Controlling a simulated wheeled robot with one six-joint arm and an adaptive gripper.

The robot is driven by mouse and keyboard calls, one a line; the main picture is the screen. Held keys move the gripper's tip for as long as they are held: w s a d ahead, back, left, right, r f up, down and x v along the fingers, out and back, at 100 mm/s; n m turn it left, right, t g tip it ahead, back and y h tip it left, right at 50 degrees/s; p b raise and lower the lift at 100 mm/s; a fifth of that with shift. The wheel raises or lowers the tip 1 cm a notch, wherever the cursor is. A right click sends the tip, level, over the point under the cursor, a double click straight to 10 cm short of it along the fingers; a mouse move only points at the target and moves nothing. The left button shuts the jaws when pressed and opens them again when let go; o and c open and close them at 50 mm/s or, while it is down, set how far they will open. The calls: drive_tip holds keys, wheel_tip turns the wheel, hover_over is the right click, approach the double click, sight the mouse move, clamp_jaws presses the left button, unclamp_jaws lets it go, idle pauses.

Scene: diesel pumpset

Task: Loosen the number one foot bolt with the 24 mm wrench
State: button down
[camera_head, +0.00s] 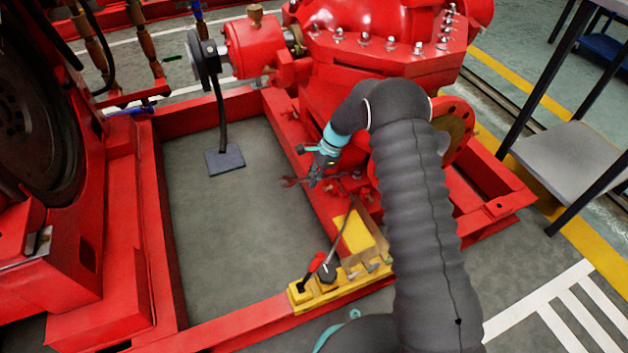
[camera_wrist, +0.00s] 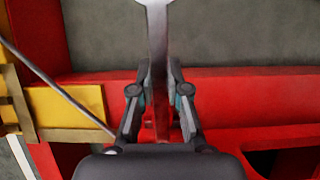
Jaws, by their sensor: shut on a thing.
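My gripper (camera_head: 316,177) is over the red base rail beside the pump's foot in the head view. In the wrist view its two fingers (camera_wrist: 158,92) are closed on a grey wrench (camera_wrist: 157,45). The wrench's handle runs between the fingers and its head reaches the top edge of that view. In the head view the wrench's open jaw (camera_head: 288,182) points left, past the rail's inner edge, over the grey floor. Its size marking is not readable. Small bolts (camera_head: 357,190) show near the pump foot, partly behind my arm; I cannot tell which is the number one foot bolt.
A yellow tool holder (camera_head: 298,299) with a red-handled tool (camera_head: 313,264) stands on the rail in front. A long thin rod (camera_wrist: 55,85) slants across the wrist view's left side. The red pump (camera_head: 350,65) stands behind. A grey bench (camera_head: 570,155) is at right.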

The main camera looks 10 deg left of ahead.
drive_tip(key=shift+f+b, duration=0.4)
drive_tip(key=shift+f, duration=0.25)
idle(0.5)
drive_tip(key=shift+s+d+f+n+g+h, duration=0.1)
drive_tip(key=shift+s+d+n+g+h, duration=0.3)
drive_tip(key=shift+s+d+n, duration=0.85)
drive_tip(key=shift+s+d+n+g+h, duration=0.25)
drive_tip(key=shift+s+d+n+h, duration=0.3)
drive_tip(key=shift+s+d+n, duration=0.6)
drive_tip(key=shift+s+d+f+n+g+h, duration=0.1)
drive_tip(key=shift+s+d+n+g+h, duration=0.3)
drive_tip(key=shift+s+d+n, duration=0.8)
drive_tip(key=shift+d+n+h+p, duration=0.35)
drive_tip(key=shift+d+n, duration=0.65)
drive_tip(key=shift+d, duration=0.85)
drive_tip(key=shift+r, duration=0.15)
